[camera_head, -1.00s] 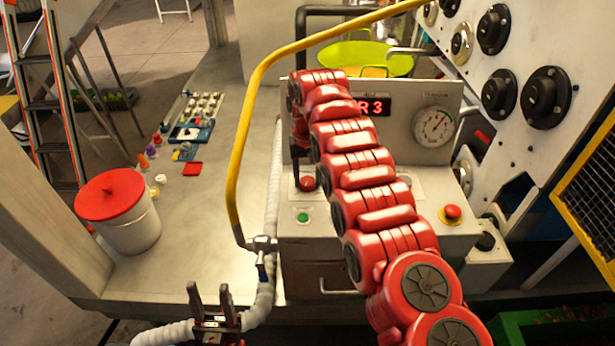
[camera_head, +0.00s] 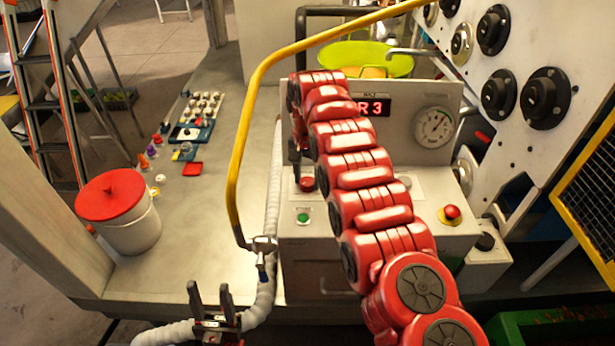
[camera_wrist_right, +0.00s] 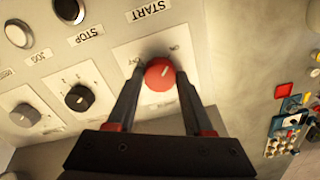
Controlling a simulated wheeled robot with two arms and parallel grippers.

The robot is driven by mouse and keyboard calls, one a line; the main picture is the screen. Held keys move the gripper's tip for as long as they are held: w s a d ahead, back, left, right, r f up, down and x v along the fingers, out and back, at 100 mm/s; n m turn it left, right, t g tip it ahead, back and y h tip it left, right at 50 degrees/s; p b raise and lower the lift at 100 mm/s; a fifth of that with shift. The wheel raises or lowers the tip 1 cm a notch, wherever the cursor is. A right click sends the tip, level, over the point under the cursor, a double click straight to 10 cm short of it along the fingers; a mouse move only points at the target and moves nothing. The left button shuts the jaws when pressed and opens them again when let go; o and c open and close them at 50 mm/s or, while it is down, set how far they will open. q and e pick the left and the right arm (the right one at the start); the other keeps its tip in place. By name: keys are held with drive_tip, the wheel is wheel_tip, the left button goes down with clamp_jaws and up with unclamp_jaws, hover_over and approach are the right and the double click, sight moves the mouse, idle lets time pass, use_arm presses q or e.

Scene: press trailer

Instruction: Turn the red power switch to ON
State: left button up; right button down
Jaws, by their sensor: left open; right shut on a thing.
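The red power switch (camera_wrist_right: 159,74) is a round knob with a white pointer line on a pale plate, in the right wrist view. My right gripper (camera_wrist_right: 160,82) is shut on the knob, with one finger at each side. My left gripper (camera_head: 209,300) is open and empty at the bottom, pointing up, apart from the box.
A display (camera_head: 374,107) reads R3. A yellow rail (camera_head: 238,160) and a white bucket (camera_head: 131,226) stand to the left.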

drive_tip(key=shift+c, duration=1.5)
unclamp_jaws()
drive_tip(key=shift+r, duration=0.1)
